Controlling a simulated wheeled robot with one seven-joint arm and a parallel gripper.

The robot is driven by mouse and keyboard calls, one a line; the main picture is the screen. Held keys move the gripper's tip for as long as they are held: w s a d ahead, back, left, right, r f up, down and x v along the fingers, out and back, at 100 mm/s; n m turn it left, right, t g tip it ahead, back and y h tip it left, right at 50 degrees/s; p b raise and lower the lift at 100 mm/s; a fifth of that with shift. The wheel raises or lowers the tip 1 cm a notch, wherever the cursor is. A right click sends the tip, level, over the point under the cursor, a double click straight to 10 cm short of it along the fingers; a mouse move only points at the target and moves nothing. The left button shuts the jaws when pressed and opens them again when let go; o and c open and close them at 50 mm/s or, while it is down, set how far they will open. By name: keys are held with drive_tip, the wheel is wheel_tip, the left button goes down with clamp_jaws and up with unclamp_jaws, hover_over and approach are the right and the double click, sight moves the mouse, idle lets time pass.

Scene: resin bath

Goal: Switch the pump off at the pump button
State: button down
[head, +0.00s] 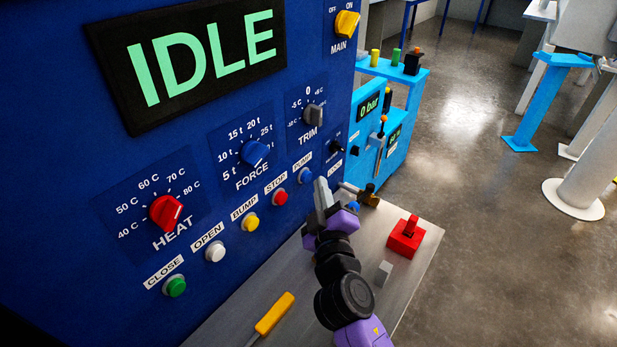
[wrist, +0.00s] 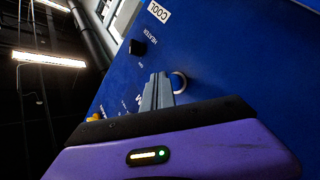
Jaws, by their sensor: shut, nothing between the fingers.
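The pump button (head: 305,175) is a round blue button on the blue control panel, below the white PUMP label (head: 302,161), at the right end of the button row. My gripper (head: 321,190) is shut and empty, its grey fingers just right of the button in the head view. In the wrist view the shut fingers (wrist: 158,88) point at the panel, beside a button with a pale ring (wrist: 181,82) that they partly cover. I cannot tell whether the fingers touch it, or whether the button is lit.
The red STOP button (head: 280,196) and yellow BUMP button (head: 251,222) are close to the left. The display (head: 190,55) reads IDLE. A red switch block (head: 405,238) and a yellow-handled tool (head: 273,314) are on the grey ledge (head: 415,270) below.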

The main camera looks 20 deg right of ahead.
drive_tip(key=s+d, duration=0.1)
drive_tip(key=s, duration=0.1)
drive_tip(key=s+d+p, duration=0.1)
drive_tip(key=s+d, duration=0.1)
idle(0.5)
idle(0.6)
